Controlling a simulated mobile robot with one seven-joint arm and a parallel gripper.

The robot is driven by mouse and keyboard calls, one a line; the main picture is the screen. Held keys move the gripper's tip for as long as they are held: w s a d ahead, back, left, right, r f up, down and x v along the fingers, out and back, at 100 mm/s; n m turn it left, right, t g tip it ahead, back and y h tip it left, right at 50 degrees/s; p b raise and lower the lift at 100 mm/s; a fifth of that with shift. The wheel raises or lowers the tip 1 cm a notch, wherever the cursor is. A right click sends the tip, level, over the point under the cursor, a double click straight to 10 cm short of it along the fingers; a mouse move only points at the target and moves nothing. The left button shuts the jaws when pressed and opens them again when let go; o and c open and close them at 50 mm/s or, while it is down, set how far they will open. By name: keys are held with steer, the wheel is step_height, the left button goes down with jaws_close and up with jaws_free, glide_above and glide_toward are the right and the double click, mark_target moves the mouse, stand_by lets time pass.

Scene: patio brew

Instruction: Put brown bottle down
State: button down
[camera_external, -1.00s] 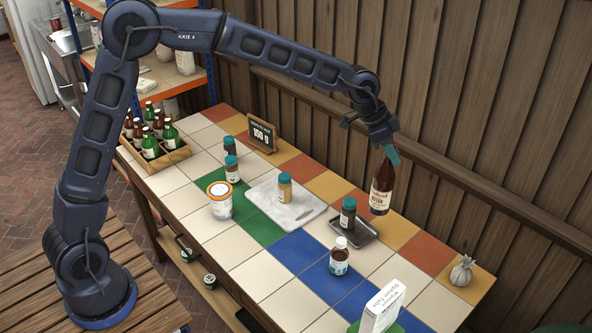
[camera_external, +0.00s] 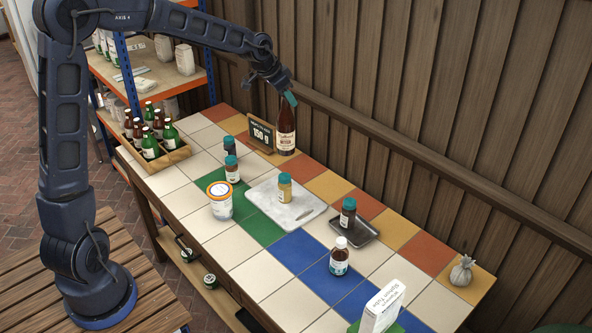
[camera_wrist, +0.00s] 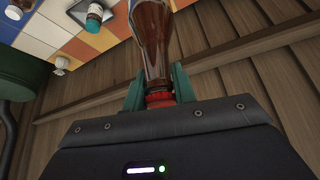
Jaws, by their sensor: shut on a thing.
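The brown bottle (camera_external: 286,136) with a cream label is upright at the back of the tiled table, just right of the small black sign. Its base is at or just above the orange tiles; I cannot tell whether it touches. My gripper (camera_external: 290,98) is shut on the bottle's neck from above. In the wrist view the brown bottle (camera_wrist: 150,40) extends away from my gripper (camera_wrist: 158,90), its red neck end between the two green fingers.
The black sign (camera_external: 261,135) stands close left of the bottle. A wooden crate (camera_external: 172,157) of bottles is at the far left. Small jars stand around a white marble board (camera_external: 285,205). A dark tray (camera_external: 354,231) lies further right. The wooden wall is close behind.

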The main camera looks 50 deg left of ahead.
steer(key=s+a+n+y, duration=0.1)
steer(key=s+a+n, duration=0.2)
steer(key=s+a, duration=0.65)
steer(key=s+a+f+n+y, duration=0.1)
steer(key=s+a+n+y, duration=0.15)
steer(key=s+a, duration=0.75)
steer(key=s+a+n+y, duration=0.1)
steer(key=s+a+n, duration=0.3)
steer(key=a, duration=1)
step_height(320, 180, down, 20)
steer(key=shift+s+r+m, duration=0.2)
steer(key=shift+s+m, duration=0.2)
steer(key=shift+m, duration=0.05)
steer(key=shift+f, duration=0.15)
steer(key=c, duration=1.3)
jaws_free()
steer(key=shift+o, duration=0.8)
